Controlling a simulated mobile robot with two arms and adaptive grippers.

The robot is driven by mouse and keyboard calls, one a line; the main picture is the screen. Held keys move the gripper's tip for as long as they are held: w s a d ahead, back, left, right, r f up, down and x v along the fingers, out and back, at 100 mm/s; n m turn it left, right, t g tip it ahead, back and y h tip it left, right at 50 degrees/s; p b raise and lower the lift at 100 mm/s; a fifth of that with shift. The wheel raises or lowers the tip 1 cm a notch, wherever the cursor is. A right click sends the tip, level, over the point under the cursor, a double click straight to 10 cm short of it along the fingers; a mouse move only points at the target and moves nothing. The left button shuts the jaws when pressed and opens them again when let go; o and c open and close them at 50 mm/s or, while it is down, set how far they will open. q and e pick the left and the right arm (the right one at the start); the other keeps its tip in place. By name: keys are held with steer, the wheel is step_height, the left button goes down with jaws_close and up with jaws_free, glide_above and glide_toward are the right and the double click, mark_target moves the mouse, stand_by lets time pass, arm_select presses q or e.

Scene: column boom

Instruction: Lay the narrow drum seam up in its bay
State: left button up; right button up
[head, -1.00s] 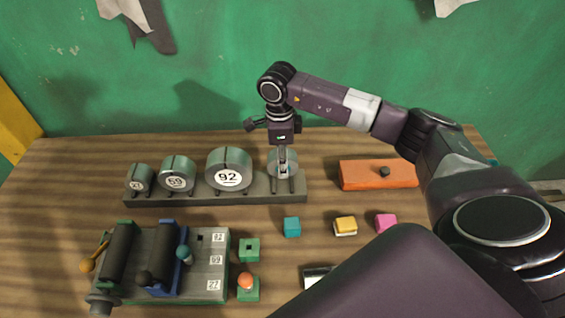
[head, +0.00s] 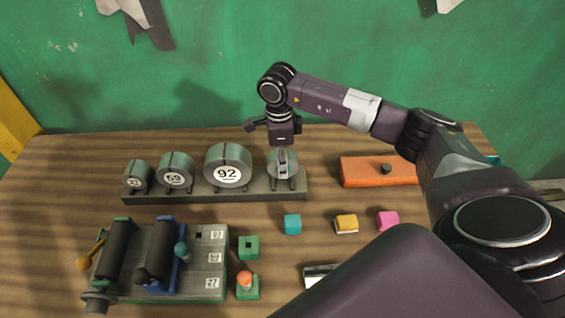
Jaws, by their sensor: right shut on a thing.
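My right gripper (head: 283,165) points down at the right end of the grey rack (head: 160,198). It is shut on the rightmost grey drum (head: 273,164), which sits at the rack, its face partly hidden by the fingers. Whether it touches the rack, and where its seam points, I cannot tell. To its left stand a large drum marked 92 (head: 228,164), a medium drum marked 59 (head: 175,169) and a small drum (head: 137,176) with a label too small to read surely. Dark seam lines show at the tops of these drums. My left gripper is not in view.
A fixture with dark rollers and numbered labels (head: 213,258) stands front left. Green blocks (head: 248,247), a teal cube (head: 292,224), a yellow block (head: 346,223) and a pink block (head: 388,221) lie in front. An orange block (head: 365,172) lies right of the rack.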

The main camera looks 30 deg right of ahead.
stand_by(0.4)
steer(key=shift+f+b, duration=0.75)
steer(key=shift+f, duration=0.05)
steer(key=o, duration=1.4)
steer(key=shift+c, duration=0.2)
steer(key=r, duration=1.2)
steer(key=shift+w+a, duration=0.1)
steer(key=shift+a, duration=0.1)
steer(key=shift+f, duration=0.1)
